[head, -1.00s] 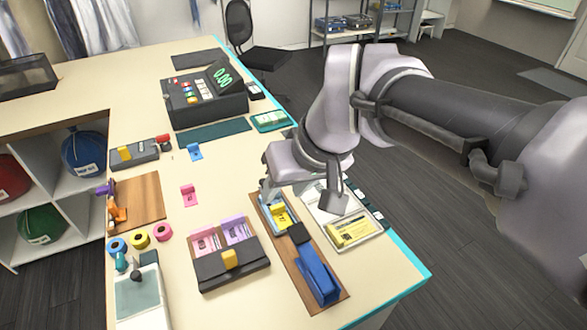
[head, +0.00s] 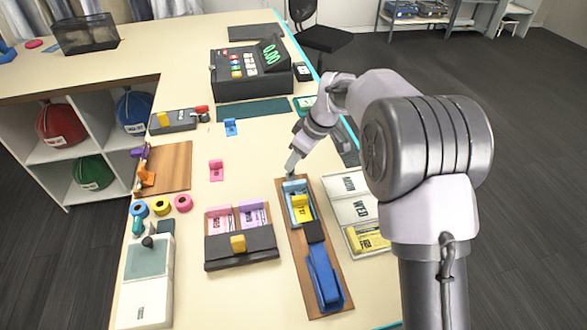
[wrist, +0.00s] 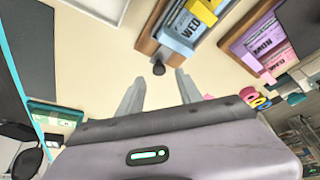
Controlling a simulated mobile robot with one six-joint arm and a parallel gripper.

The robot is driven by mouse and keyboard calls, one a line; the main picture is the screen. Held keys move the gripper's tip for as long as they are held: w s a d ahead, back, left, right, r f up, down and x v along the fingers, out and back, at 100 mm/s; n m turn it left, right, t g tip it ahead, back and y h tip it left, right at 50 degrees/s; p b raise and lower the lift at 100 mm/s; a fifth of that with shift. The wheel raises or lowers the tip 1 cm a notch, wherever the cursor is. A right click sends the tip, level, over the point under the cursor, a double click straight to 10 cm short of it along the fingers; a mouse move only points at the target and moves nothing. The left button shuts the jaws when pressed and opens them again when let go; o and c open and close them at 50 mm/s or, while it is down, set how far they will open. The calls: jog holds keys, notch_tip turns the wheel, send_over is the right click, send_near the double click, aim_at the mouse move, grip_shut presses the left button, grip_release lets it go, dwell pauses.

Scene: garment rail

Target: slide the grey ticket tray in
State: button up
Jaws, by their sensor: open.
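Two trays could be the grey one, and I cannot tell which. A dark grey holder (head: 225,262) with pink and purple tickets and a yellow block sits at the table's middle front. A pale grey-rimmed tray (head: 342,196) with white and yellow tickets lies to the right, partly behind my arm. Between them, a wooden board (head: 300,262) bears a light blue tray (head: 289,205) with a yellow piece. My gripper (head: 291,170) is open and empty just beyond the board's far end. In the wrist view a dark knob (wrist: 158,68) shows between and beyond the open fingertips (wrist: 160,84).
A blue stapler-like object (head: 325,278) and a black block (head: 313,231) stand on the board. The cash register (head: 250,88) is farther back. A pink piece (head: 216,171) and several tape rolls (head: 161,206) are to the left. Bare tabletop lies left of my gripper.

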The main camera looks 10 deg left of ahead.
jog(key=x, duration=0.3)
jog(key=shift+w+a+f+b, duration=0.1)
jog(key=shift+f+b, duration=0.2)
jog(key=shift+f, duration=0.05)
grip_shut()
dwell(1.1)
